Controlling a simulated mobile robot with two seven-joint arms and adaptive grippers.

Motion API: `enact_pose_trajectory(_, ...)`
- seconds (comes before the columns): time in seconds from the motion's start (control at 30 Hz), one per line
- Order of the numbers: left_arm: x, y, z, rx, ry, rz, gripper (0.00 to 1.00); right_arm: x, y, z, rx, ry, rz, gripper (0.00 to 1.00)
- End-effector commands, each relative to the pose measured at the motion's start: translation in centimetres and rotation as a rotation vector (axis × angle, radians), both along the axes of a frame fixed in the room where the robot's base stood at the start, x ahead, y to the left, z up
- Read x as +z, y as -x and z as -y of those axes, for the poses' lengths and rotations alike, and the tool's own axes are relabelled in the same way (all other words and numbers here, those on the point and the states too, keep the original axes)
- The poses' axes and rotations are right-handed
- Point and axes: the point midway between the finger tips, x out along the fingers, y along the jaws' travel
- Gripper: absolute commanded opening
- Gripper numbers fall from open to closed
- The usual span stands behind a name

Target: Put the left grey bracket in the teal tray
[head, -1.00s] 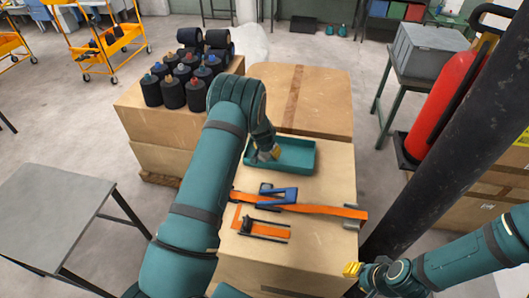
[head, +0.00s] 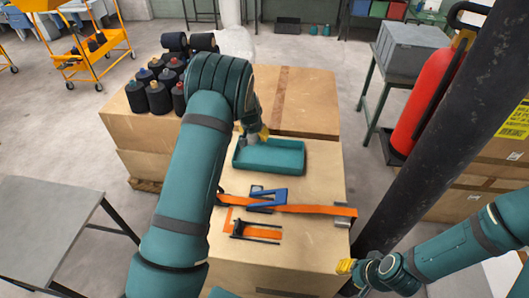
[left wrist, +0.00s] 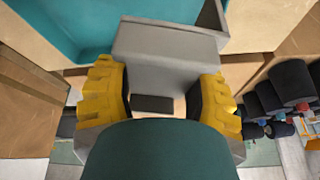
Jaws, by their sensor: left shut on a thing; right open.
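My left gripper (left wrist: 165,95) is shut on a grey bracket (left wrist: 165,50), which sits between its yellow fingers in the left wrist view. In the head view, that gripper (head: 256,134) is at the far left corner of the teal tray (head: 272,168), and my arm hides part of it. The tray lies on a cardboard box, and also shows behind the bracket in the left wrist view (left wrist: 65,30). I cannot tell how high the bracket is above the tray. My right gripper (head: 345,266) is open and empty beside the box's front right side.
An orange strap (head: 310,209) with a blue buckle (head: 268,199) crosses the box top in front of the tray. A small grey piece (head: 342,222) is at its right end. A dark post (head: 440,160) rises at right.

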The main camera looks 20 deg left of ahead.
Motion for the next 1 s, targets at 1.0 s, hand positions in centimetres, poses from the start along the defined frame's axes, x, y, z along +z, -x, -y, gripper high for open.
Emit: enact_pose_trajectory(1.0, -2.6, -2.4, -1.7, 0.679, 0.051, 0.03, 0.16, -0.7, 0.0, 0.0, 0.0, 0.002, 0.0, 0.34)
